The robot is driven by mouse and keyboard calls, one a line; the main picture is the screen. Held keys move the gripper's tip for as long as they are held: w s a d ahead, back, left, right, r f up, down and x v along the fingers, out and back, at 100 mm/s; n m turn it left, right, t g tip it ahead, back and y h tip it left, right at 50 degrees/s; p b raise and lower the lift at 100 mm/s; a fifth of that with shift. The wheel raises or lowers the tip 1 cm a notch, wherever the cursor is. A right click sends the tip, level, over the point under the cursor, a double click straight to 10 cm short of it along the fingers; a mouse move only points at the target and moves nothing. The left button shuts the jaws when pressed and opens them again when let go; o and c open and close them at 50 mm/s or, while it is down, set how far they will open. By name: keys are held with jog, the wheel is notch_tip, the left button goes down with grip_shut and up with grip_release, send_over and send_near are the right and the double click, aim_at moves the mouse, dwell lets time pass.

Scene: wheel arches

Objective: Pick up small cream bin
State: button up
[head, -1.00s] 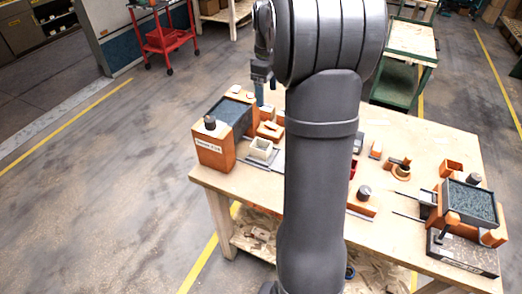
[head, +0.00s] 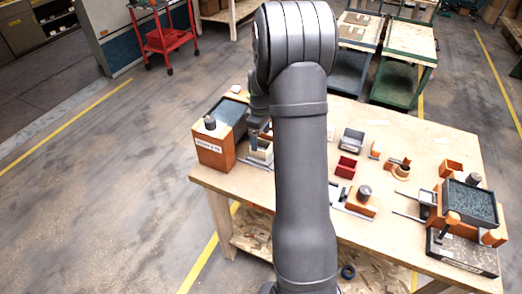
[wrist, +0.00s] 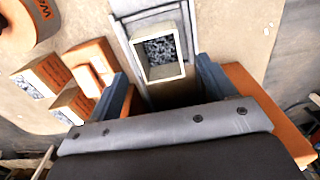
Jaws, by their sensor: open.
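The small cream bin (head: 262,154) sits near the left end of the workbench, to the right of a tall orange block. It is upright and partly covered by my arm in the head view. In the wrist view the cream bin (wrist: 166,74) stands on a grey strip, with speckled grey showing inside. My gripper (wrist: 161,82) is open and empty, its two blue-grey fingers spread wide with the bin ahead of the gap between them. In the head view my gripper (head: 260,136) is just above and beside the bin; contact cannot be told.
An orange block with a dark tray (head: 214,150) stands close on the left. A red bin (head: 346,167) and a grey bin (head: 351,141) are right of my arm. Orange pieces (wrist: 92,62) lie left of the fingers in the wrist view.

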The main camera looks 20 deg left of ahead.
aim_at(261, 145)
notch_tip(261, 145, down, 5)
jog(key=shift+d+r, duration=0.1)
jog(key=c, duration=1.1)
jog(key=shift+o, duration=0.2)
jog(key=shift+r, duration=0.1)
